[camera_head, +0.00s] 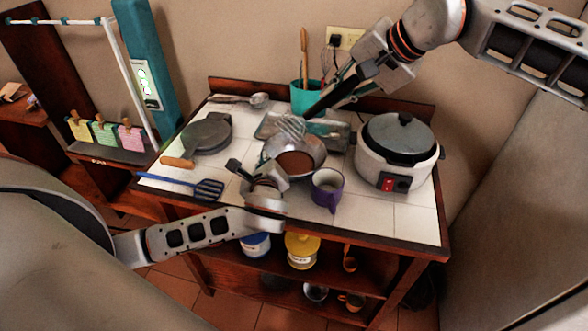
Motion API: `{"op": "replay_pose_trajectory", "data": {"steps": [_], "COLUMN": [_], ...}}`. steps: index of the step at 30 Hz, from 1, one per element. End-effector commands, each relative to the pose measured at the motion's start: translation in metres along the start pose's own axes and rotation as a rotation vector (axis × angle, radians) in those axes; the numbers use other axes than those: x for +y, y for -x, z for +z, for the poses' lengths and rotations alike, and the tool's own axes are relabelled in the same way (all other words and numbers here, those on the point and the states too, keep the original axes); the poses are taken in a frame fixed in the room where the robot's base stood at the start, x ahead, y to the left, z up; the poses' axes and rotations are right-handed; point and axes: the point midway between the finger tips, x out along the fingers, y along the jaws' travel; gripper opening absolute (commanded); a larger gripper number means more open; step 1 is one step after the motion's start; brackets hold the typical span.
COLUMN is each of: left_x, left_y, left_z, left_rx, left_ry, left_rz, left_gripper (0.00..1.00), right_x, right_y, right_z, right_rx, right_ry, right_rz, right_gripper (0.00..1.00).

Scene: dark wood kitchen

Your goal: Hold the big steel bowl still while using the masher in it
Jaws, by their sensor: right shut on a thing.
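The big steel bowl (318,146) stands upright on the white tiled top of the cart, with something brown inside. The masher (291,126) has a wire head and a dark handle. My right gripper (343,90) is shut on the masher's handle, coming in from the upper right. The masher's head shows over the bowl's back left rim; I cannot tell how far above it is. My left gripper (248,168) is at the bowl's front left side, close to the rim. Its fingers are small and partly hidden, so I cannot tell whether they are open or touch the bowl.
A purple mug (327,190) stands just right of the bowl's front. A white cooker (392,169) is to the right, a glass dish (333,139) behind. The front right tiles are clear.

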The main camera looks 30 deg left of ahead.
Motion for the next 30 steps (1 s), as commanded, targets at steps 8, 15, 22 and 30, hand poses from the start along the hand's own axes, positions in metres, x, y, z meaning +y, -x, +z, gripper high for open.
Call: {"op": "replay_pose_trajectory", "data": {"steps": [8, 15, 22, 30], "left_x": [0.000, 0.000, 0.000, 0.000], "left_y": [0.000, 0.000, 0.000, 0.000], "left_z": [0.000, 0.000, 0.000, 0.000], "left_rx": [0.000, 0.000, 0.000, 0.000], "left_ry": [0.001, 0.000, 0.000, 0.000], "left_rz": [0.000, 0.000, 0.000, 0.000], "left_gripper": [0.00, 0.00, 0.00, 0.00], "right_x": [-0.002, -0.002, -0.008, -0.023], "right_y": [0.002, 0.002, 0.009, 0.028], "right_z": [0.000, 0.000, -0.003, -0.007], "right_rx": [-0.001, 0.000, 0.001, 0.001], "right_ry": [0.000, 0.000, 0.000, 0.001], "right_rz": [0.000, 0.000, 0.000, 0.000], "right_gripper": [0.00, 0.00, 0.00, 0.00]}}
